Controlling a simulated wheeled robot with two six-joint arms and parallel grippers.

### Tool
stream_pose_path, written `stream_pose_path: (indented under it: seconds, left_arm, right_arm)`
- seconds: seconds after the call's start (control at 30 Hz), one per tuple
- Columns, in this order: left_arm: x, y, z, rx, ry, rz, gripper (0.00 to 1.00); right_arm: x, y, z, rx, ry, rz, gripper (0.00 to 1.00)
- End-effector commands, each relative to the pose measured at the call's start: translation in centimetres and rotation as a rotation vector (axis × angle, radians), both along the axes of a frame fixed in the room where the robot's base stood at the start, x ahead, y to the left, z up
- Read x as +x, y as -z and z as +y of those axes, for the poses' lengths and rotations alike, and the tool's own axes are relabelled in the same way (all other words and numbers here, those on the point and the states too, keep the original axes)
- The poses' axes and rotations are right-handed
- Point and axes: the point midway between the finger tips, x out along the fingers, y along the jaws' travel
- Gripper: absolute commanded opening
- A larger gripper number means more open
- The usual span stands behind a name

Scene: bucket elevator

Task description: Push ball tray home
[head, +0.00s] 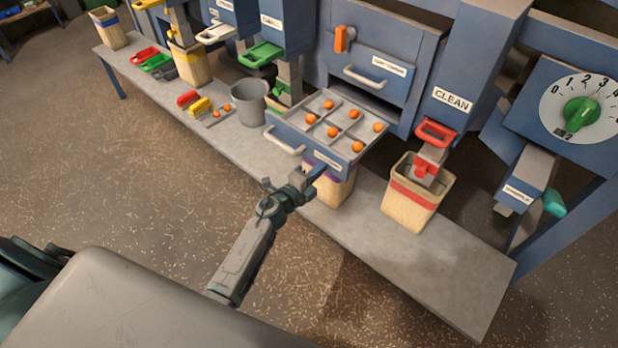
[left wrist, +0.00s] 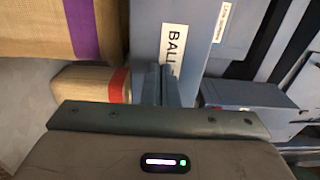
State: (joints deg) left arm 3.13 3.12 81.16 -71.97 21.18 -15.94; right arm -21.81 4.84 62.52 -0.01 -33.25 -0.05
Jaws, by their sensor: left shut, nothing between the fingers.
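The ball tray (head: 318,125) is a blue-grey drawer pulled out from the machine. It has divided compartments holding several orange balls, a pale handle and a label on its front. In the left wrist view the tray front (left wrist: 172,40) shows part of the word "BALL". My left gripper (head: 318,172) is shut and empty at the tray's front, near the label and right of the handle. It also shows in the left wrist view (left wrist: 161,86), its fingers pointing at the tray front. I cannot tell whether they touch it. My right gripper is not in view.
A bin with a purple band (head: 335,190) stands under the tray. A red-banded bin (head: 416,193) stands to its right. A grey bucket (head: 249,101) is left of the tray. A closed drawer (head: 372,80) is behind it. The bench front (head: 450,270) at right is clear.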

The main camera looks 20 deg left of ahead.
Motion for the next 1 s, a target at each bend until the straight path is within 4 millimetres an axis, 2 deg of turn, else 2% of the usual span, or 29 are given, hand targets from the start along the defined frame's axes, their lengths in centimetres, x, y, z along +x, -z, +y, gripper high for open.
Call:
stream_pose_path:
  seconds: [0.43, 0.53, 0.67, 0.83, 1.0]
  left_arm:
    - [0.6, 0.0, -0.2, 0.000, 0.000, 0.000, 0.00]
    - [1.3, 0.0, -0.4, 0.000, -0.001, -0.001, 0.00]
    - [3.7, 0.0, -1.2, -0.002, -0.001, -0.002, 0.00]
    - [7.3, 0.2, -2.6, -0.002, -0.001, -0.002, 0.00]
    - [9.5, 0.1, -3.5, -0.002, 0.000, 0.000, 0.00]
  right_arm:
    - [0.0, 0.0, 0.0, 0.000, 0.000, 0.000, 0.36]
    - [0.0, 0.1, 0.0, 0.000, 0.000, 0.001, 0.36]
    - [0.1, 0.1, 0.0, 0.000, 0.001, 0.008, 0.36]
    - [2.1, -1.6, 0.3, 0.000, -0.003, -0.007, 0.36]
    - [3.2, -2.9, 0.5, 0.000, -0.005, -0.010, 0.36]
